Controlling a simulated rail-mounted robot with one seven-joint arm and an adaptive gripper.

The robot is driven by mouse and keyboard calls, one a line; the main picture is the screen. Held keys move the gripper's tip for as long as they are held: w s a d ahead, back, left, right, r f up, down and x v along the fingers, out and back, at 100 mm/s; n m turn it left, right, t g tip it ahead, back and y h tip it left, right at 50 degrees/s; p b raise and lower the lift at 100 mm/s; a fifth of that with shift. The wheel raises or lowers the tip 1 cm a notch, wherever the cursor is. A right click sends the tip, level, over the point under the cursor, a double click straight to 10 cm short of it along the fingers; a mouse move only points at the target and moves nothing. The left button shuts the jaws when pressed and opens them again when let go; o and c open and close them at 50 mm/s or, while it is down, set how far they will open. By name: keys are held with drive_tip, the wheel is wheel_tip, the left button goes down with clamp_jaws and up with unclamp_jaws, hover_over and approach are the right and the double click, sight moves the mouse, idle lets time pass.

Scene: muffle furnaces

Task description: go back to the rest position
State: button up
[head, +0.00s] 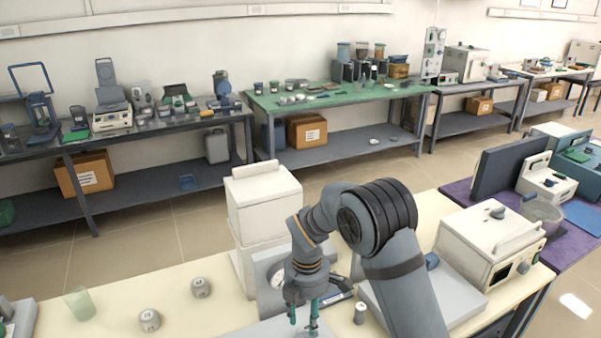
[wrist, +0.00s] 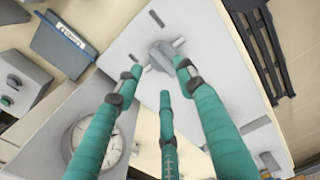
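My gripper (head: 303,316) hangs at the end of my bent arm, low over the front bench in the head view. Its green fingers point down and their tips are near the bottom edge of the picture. In the wrist view the gripper (wrist: 160,78) shows three green fingers spread apart with nothing held between them. A grey knob on a pale panel (wrist: 163,56) lies beyond the fingertips; I cannot tell how far.
A tall white box (head: 262,200) stands behind my gripper, and a white furnace (head: 490,243) stands to the right. Small grey pots (head: 201,288) and a pale green beaker (head: 80,303) stand on the left. A round dial (wrist: 97,143) shows in the wrist view.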

sight(307, 333)
wheel_tip(307, 333, up, 6)
wheel_tip(307, 333, down, 11)
drive_tip(key=shift+s+d+f, duration=0.1)
drive_tip(key=shift+s, duration=0.05)
drive_tip(key=shift+f+m, duration=0.2)
drive_tip(key=shift+m, duration=1.4)
drive_tip(key=shift+r, duration=0.1)
